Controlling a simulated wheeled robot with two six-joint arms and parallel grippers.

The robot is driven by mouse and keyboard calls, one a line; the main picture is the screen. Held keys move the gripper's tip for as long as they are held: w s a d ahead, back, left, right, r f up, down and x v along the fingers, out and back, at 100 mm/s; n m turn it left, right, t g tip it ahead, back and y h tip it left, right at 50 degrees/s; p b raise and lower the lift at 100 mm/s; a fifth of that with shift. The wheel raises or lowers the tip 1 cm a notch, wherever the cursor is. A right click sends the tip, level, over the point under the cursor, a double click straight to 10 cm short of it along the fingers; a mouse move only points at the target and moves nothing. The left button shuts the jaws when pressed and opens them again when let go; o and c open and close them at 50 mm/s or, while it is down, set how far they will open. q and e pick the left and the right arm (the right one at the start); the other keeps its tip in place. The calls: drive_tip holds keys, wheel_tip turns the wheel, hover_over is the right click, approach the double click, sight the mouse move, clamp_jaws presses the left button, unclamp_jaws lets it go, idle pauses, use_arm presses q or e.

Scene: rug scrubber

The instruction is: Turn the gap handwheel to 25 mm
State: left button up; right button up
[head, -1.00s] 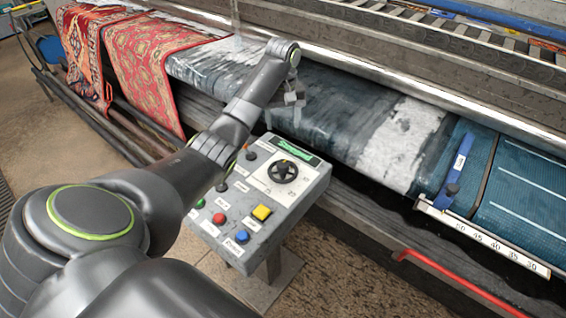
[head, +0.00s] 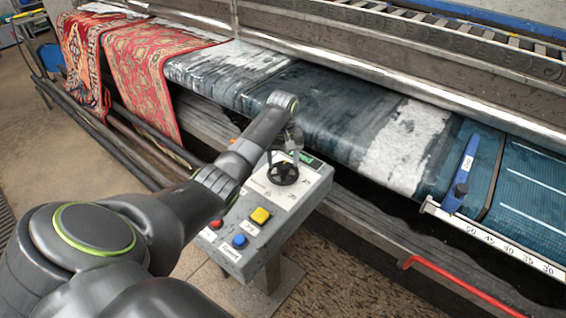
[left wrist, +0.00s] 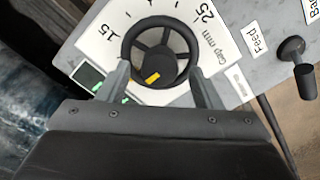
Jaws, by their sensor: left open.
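The gap handwheel (head: 284,173) is a black spoked wheel on the sloped grey control panel (head: 262,240). In the left wrist view the handwheel (left wrist: 160,32) shows a dark hub with a yellow mark (left wrist: 152,77) on its lower left side. A white dial (left wrist: 118,12) around it reads "Gap mm", with 15 at left and 25 at right. My left gripper (left wrist: 160,78) is open, one finger at each side of the wheel's near part. In the head view the left gripper (head: 287,145) is over the wheel. Whether the fingers touch the rim I cannot tell.
A yellow button (head: 260,215) and a blue button (head: 240,241) are on the panel. Behind lies the machine with a dark wet rug (head: 320,100). A blue pointer (head: 455,192) stands near the 50 end of a white scale (head: 500,247).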

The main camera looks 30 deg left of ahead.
use_arm(q)
drive_tip(key=shift+f, duration=0.75)
drive_tip(key=c, duration=1)
drive_tip(key=shift+r, duration=0.1)
